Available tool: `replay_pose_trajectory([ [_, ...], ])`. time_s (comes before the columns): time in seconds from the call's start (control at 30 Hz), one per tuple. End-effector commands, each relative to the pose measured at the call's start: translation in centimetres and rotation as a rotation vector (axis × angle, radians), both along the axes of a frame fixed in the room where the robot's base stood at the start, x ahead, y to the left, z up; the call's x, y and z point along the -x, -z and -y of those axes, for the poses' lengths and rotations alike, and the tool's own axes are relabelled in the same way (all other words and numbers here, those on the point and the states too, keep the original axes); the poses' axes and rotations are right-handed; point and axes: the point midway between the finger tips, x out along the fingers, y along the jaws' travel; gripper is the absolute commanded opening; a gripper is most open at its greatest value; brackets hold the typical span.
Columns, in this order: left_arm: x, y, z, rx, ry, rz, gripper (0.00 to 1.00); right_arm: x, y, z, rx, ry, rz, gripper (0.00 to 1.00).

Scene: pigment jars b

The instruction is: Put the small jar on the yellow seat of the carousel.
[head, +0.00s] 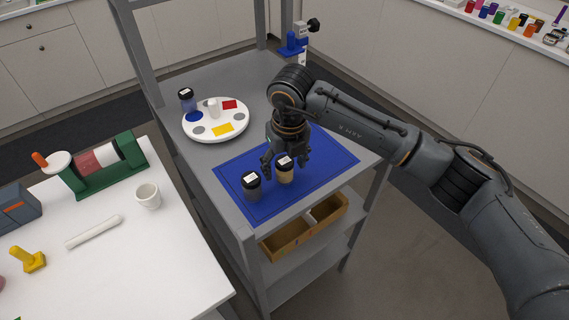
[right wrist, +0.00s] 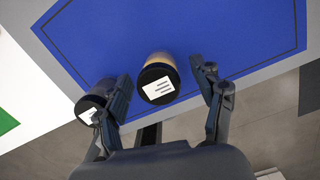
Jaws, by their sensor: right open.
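Two black-lidded jars with white labels stand upright on the blue mat: a tan jar (head: 285,175) and a dark grey jar (head: 252,190) to its left. I cannot tell for sure which is the small jar. My right gripper (head: 284,165) is open, pointing down at the tan jar. In the right wrist view the tan jar (right wrist: 157,80) lies between the spread fingers, and the dark jar (right wrist: 91,106) is partly hidden behind the left finger. The white round carousel (head: 216,135) has a yellow seat (head: 222,130), which looks empty. My left gripper is not in view.
A blue jar (head: 187,101) stands at the carousel's back left, by the blue seat (head: 194,117). A white knob (head: 213,110) rises at the carousel's middle. Left, a white table (head: 120,270) holds a cup (head: 148,196) and a green rack (head: 105,174). A grey shelf post (head: 140,52) stands behind.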

Motion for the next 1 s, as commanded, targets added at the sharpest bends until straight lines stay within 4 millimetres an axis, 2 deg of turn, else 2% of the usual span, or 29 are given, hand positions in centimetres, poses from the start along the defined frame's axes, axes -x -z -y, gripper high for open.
replay_pose_trajectory([
  [0.13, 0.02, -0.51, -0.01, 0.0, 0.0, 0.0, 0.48, -0.17, 1.26, -0.1, 0.0, 0.0, 0.0, 0.68],
  [0.37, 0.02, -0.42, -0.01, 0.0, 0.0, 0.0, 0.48, -0.21, 1.46, -0.12, -0.001, -0.001, 0.002, 0.68],
  [0.6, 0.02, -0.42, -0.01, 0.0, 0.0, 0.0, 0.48, -0.19, 1.44, -0.12, 0.0, -0.001, 0.001, 0.21],
  [0.7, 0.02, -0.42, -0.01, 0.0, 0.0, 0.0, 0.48, -0.2, 1.42, -0.12, -0.001, -0.001, 0.002, 0.04],
  [1.0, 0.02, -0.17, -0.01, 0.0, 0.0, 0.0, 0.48, -0.23, 1.21, -0.14, -0.001, -0.001, 0.003, 0.04],
])
